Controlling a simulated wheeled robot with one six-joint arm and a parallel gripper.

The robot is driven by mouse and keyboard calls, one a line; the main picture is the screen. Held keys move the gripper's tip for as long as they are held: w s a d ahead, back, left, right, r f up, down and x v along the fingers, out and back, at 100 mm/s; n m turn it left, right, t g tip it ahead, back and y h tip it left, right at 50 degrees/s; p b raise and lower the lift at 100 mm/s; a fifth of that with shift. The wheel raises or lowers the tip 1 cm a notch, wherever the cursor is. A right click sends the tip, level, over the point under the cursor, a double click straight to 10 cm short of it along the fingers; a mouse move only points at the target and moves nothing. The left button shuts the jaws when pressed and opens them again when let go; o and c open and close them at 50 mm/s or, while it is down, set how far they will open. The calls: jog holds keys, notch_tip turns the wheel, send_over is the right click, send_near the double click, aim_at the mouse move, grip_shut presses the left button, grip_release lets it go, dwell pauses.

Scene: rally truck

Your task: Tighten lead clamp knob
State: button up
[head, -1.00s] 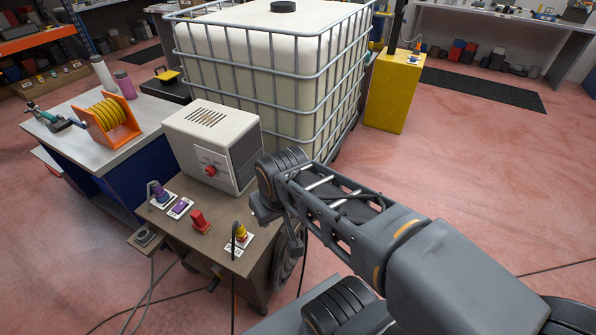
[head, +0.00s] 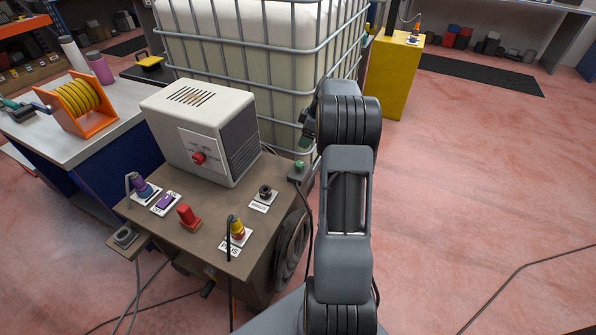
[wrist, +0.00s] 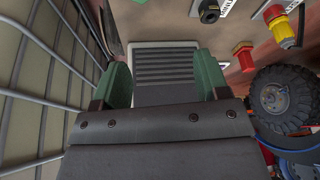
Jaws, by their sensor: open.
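A brown cart (head: 205,235) carries several fittings on its top. A yellow and red knob-like fitting (head: 238,229) with a black lead stands on a white label at the front; it also shows top right in the wrist view (wrist: 280,25). I cannot tell for certain which fitting is the lead clamp knob. A black round fitting (head: 265,191) sits on another white label behind it. A red block (head: 188,216) stands to the left. My gripper (wrist: 165,78) is open and empty, its green fingertips apart, facing the cart's vented box. In the head view my arm partly hides it.
The white box (head: 200,130) with a red dial (head: 198,158) stands at the cart's back. A caged tank (head: 260,60) is close behind. Purple fittings (head: 166,201) sit at the cart's left. Open red floor lies right.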

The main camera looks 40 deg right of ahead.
aim_at(299, 163)
jog(key=shift+n, duration=0.4)
jog(key=d+x, duration=0.1)
jog(key=x, duration=0.4)
jog(key=d+b+x, duration=0.1)
jog(key=x, duration=0.4)
jog(key=d+f+x, duration=0.1)
jog(key=x, duration=0.5)
jog(key=shift+s+d, duration=0.1)
jog(key=shift+d, duration=0.2)
jog(key=c, duration=0.9)
